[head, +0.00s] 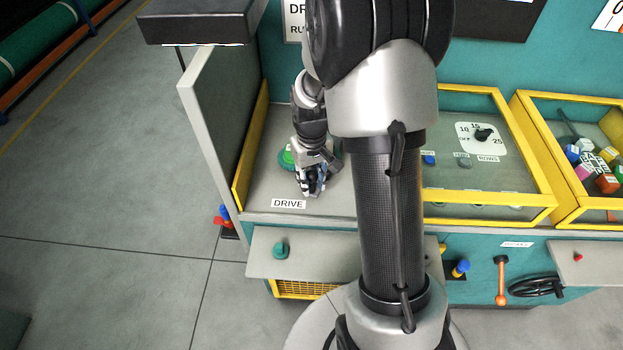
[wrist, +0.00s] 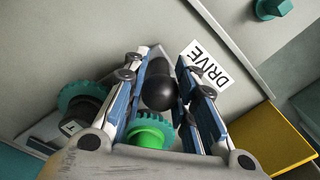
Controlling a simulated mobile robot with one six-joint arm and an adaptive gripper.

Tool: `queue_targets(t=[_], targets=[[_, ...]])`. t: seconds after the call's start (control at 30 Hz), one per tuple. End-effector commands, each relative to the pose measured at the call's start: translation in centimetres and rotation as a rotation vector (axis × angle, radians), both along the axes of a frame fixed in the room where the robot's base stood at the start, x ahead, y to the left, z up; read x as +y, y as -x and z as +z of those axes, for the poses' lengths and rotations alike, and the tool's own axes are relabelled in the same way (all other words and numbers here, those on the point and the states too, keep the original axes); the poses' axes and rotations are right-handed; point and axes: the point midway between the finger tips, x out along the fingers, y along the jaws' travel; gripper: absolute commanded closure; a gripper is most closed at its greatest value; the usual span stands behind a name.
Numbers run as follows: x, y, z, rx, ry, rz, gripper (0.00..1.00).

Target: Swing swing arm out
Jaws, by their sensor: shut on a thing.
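My gripper (head: 314,190) reaches down into the drive bay, just right of a green gear (head: 288,156). In the wrist view its blue-padded fingers (wrist: 167,62) are closed on a round black knob (wrist: 159,93), which I take to be the swing arm's handle. The arm beneath the knob is mostly hidden by the fingers. A bright green gear with a teal toothed rim (wrist: 150,132) sits close to the knob. Another teal gear with a dark hub (wrist: 84,106) is to its left. I cannot tell whether the gears mesh.
The DRIVE label (head: 289,203) lies at the bay's front edge. A tall grey panel (head: 215,120) with a yellow edge closes the bay's left side. Yellow-framed trays (head: 490,205) stand to the right. My arm hides the middle of the bench in the head view.

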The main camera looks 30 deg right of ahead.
Motion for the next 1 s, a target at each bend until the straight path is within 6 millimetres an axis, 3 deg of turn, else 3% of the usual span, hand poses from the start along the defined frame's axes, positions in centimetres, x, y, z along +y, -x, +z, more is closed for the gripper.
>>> queue_targets(t=[0.17,0.57,0.67,1.0], targets=[[0.0,0.0,0.0,0.000,0.000,0.000,1.00],[-0.1,0.1,0.0,0.000,0.000,0.003,1.00],[-0.9,1.0,0.1,0.001,0.000,0.030,1.00],[-6.3,5.8,0.1,0.000,0.000,0.253,1.00]])
